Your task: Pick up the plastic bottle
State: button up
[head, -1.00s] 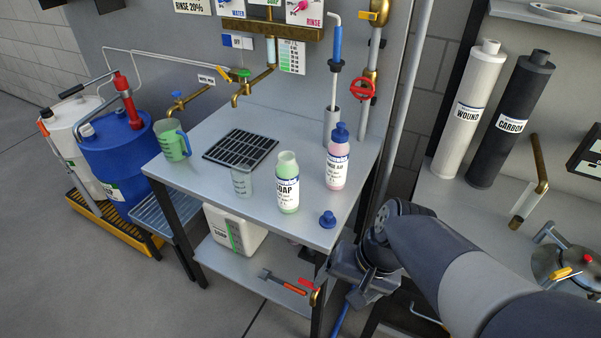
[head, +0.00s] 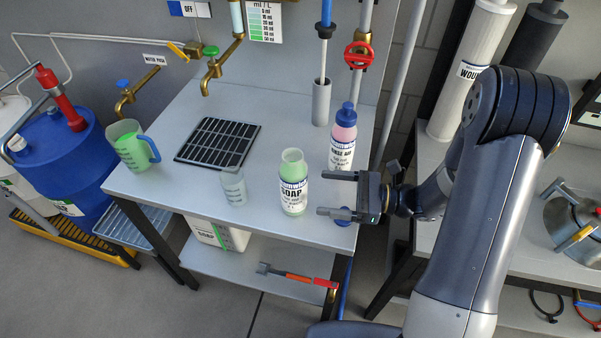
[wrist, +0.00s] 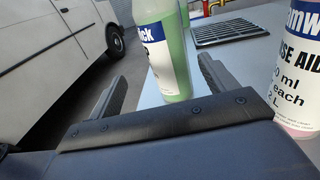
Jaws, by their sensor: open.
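A green soap bottle (head: 293,184) with no cap stands upright on the grey bench. A pink rinse aid bottle (head: 342,140) with a blue cap stands upright behind it to the right. My gripper (head: 322,193) is open and empty, just right of the soap bottle, its fingers pointing left at it. In the wrist view the soap bottle (wrist: 165,55) is ahead between the open fingers, not gripped, and the rinse aid bottle (wrist: 297,75) is close at the right. A blue cap (head: 344,212) lies on the bench by the gripper, partly hidden by a finger.
A clear beaker (head: 233,188) stands left of the soap bottle, and a green jug (head: 128,147) farther left. A black drain grate (head: 217,142) is set in the bench (head: 185,185). A grey cylinder (head: 321,104) stands behind. The bench's front left is clear.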

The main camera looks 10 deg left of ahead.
aim_at(286, 185)
jog(key=shift+w, duration=0.3)
jog(key=shift+a, duration=0.45)
jog(key=a+p, duration=0.1)
jog(key=a, duration=0.4)
jog(key=shift+w+a+f+p, duration=0.15)
jog(key=shift+a+p, duration=0.35)
jog(key=shift+a, duration=0.7)
jog(key=shift+a+f+p, duration=0.2)
jog(key=shift+a+p, duration=0.25)
jog(key=shift+a, duration=0.75)
jog(key=c, duration=1.3)
jog(key=shift+c, duration=0.2)
jog(key=shift+r, duration=0.2)
